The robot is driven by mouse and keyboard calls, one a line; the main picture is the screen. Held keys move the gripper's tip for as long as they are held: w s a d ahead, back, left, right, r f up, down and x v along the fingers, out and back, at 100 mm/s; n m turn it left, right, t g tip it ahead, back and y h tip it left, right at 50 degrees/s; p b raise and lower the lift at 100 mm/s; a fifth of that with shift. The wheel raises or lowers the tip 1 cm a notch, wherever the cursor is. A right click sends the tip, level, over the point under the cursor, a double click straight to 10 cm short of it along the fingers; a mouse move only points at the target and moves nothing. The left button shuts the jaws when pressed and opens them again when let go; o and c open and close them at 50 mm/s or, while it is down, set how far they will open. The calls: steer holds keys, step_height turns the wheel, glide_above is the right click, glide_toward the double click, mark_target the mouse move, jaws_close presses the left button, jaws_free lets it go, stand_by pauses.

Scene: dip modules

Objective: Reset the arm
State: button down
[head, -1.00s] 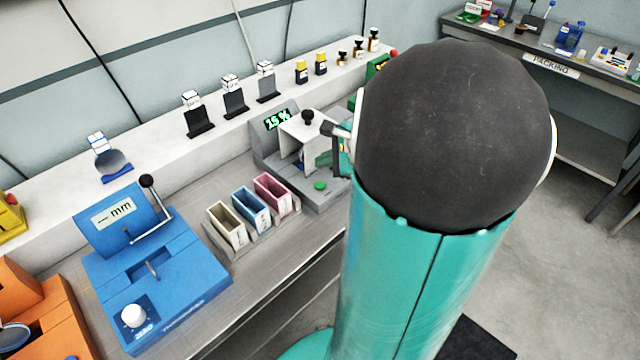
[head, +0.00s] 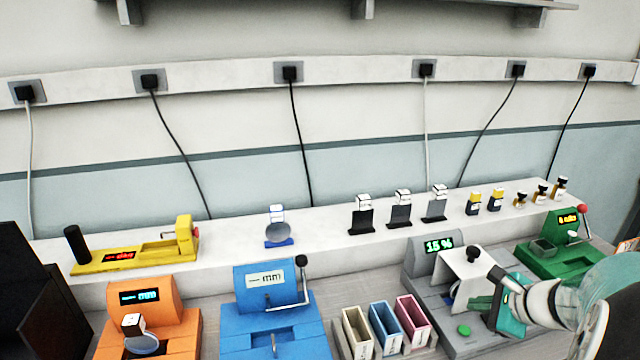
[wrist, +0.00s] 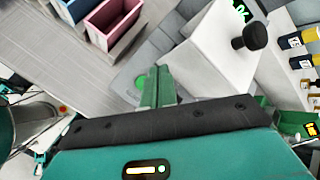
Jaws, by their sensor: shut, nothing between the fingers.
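My gripper (head: 478,304) shows in the head view at the lower right, beside the grey machine (head: 425,262) with the "15 %" display. In the wrist view its green fingers (wrist: 158,88) are together with nothing between them. They point over the grey machine, close to its green button (wrist: 143,80). The white block (wrist: 205,65) with a black knob (wrist: 252,37) stands right beside the fingers. I cannot tell whether they touch. My arm, pale teal and white, enters from the right edge of the head view.
Left of the grey machine stand cream, blue and pink bins (head: 385,330), then a blue gauge (head: 268,315) and an orange gauge (head: 150,315). A green machine (head: 560,245) is at the right. Small items line the white ledge (head: 330,245). Space above the bench is clear.

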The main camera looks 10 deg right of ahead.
steer(key=s+a+r+n+g, duration=0.1)
steer(key=s+a+r+n, duration=0.2)
steer(key=a+n, duration=0.5)
steer(key=s+a+r+n+g+h, duration=0.1)
steer(key=s+a+r+n, duration=0.1)
steer(key=a+n, duration=0.6)
steer(key=s+a+r+n+g+h, duration=0.1)
steer(key=s+a+r+n, duration=0.2)
steer(key=a+n, duration=0.5)
steer(key=s+a, duration=0.1)
steer(key=a, duration=0.2)
steer(key=shift+s+r, duration=0.25)
steer(key=shift+r, duration=0.05)
steer(key=shift+a, duration=0.1)
